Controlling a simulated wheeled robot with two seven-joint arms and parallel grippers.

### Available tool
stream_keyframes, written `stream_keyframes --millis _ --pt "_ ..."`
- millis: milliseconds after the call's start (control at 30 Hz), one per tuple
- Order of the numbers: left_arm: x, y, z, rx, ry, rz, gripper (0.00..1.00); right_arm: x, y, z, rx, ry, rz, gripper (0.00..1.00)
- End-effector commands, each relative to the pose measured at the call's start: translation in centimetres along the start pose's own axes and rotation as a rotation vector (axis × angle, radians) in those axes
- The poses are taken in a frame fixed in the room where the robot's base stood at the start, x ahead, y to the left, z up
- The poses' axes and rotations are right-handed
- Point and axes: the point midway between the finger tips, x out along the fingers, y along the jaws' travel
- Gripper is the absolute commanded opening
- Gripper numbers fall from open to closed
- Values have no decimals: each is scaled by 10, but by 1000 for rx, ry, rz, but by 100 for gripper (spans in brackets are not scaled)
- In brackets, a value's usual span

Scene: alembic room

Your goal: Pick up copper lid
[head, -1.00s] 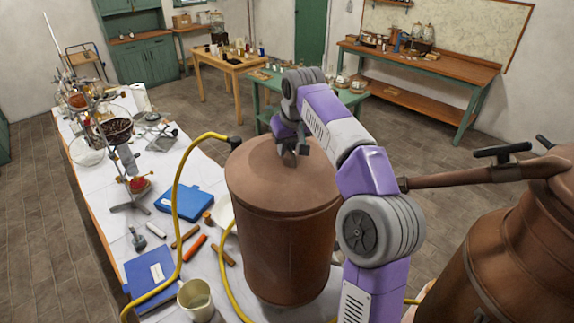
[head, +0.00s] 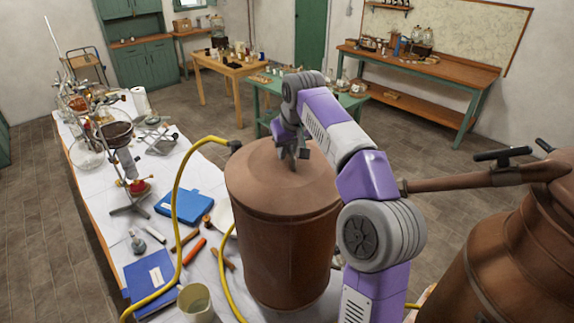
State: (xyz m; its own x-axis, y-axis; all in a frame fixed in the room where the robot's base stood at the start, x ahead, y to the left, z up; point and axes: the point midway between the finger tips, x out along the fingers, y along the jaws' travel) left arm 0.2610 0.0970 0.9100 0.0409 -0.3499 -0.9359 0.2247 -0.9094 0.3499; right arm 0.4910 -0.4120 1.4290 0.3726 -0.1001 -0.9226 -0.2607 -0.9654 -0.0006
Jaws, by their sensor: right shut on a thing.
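The copper lid (head: 262,181) is a shallow cone on top of a large copper vessel (head: 283,255) standing on the white-topped bench. My right gripper (head: 292,163) points down at the lid's centre from above, shut on the small handle there. The handle itself is mostly hidden by the fingers. The lid looks seated on the vessel, with no clear gap at its edge. My left gripper is not in view.
A yellow hose (head: 176,215) arches beside the vessel's left. A blue case (head: 185,206), a blue book (head: 151,279) and a beige mug (head: 195,302) lie left on the bench. A large copper still (head: 500,255) with a pipe stands close at right.

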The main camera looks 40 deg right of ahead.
Motion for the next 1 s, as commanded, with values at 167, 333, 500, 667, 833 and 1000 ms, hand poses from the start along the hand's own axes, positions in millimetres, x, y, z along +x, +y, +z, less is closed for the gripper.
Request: stream_keyframes --millis 167,333,500,667,833,1000 --pt "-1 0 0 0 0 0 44 -4 0 -2 0 3 0 0" --pt "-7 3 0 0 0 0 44 -17 0 -8 0 4 0 0" --pt "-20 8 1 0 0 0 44 -45 0 -20 1 4 0 0" --pt "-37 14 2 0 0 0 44 -75 0 -32 -1 4 0 0" --pt "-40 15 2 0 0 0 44 -86 0 -37 0 1 0 0" --pt "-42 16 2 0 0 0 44 -92 0 -39 0 0 0 0"
